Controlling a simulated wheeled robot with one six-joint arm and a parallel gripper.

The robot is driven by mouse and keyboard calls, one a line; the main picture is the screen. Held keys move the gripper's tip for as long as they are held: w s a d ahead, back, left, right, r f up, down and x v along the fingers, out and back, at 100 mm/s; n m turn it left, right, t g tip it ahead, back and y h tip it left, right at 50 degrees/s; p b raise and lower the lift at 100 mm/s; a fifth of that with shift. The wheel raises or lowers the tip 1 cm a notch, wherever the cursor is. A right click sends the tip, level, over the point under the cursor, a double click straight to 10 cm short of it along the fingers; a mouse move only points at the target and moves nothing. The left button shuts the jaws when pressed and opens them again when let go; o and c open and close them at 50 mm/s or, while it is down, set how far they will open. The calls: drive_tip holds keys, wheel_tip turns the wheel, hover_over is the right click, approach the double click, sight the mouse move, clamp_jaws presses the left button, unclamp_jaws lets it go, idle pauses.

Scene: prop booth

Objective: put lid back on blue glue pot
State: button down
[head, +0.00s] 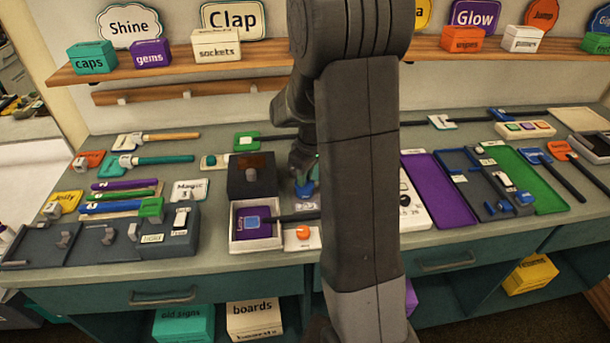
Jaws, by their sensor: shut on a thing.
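My gripper (303,168) points down over the middle of the counter, partly hidden by my own arm. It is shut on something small. A small blue piece (304,189) shows right at and below the fingertips. I cannot tell whether this piece is the lid, the blue glue pot, or both together. The fingers and my arm hide the detail, and any gap between lid and pot cannot be made out.
An open dark box (251,176) stands left of my gripper, behind a white tray (256,243) with a purple piece. A round orange piece (303,232) lies in front. A purple panel (438,190) lies to the right. A wooden shelf (185,66) runs behind.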

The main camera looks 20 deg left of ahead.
drive_tip(key=c, duration=0.8)
unclamp_jaws()
drive_tip(key=shift+c, duration=0.2)
drive_tip(key=shift+r+p, duration=2.35)
drive_tip(key=shift+r, duration=1.2)
drive_tip(key=shift+c, duration=0.4)
clamp_jaws()
